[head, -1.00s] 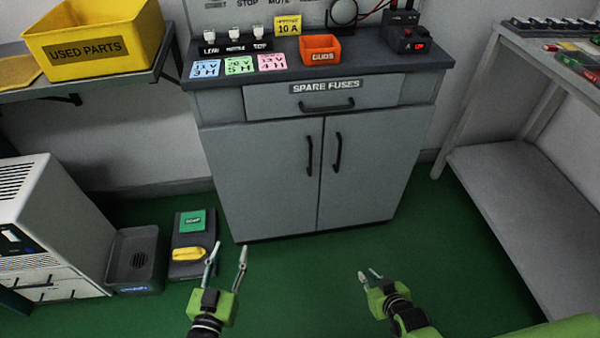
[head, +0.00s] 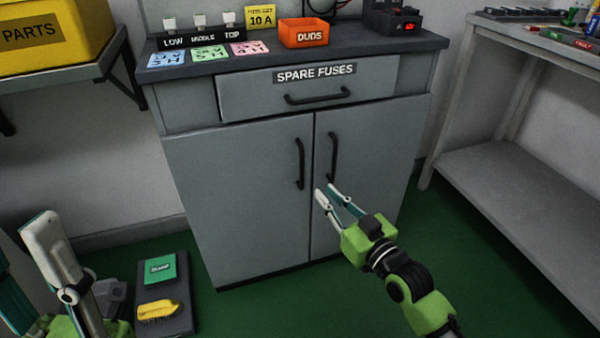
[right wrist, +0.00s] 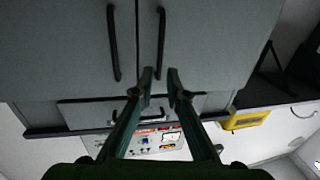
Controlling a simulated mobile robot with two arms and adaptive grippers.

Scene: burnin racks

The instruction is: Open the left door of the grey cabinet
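The grey cabinet (head: 235,130) stands ahead with both doors shut. The left door (head: 235,200) has a black vertical handle (head: 300,163) beside the centre seam. The right door (head: 370,170) has a matching handle (head: 332,157). My right gripper (head: 326,191) is open and empty, its fingertips just below the right handle in the picture. In the right wrist view, which is upside down, the gripper (right wrist: 160,74) lines up with the left door's handle (right wrist: 160,42), apart from it. My left gripper (head: 22,235) is open and empty at the lower left, close to the camera.
A closed drawer (head: 250,95) marked SPARE FUSES is above the doors. An orange DUDS bin (head: 305,34) stands on top. A grey shelf unit (head: 500,165) stands right.

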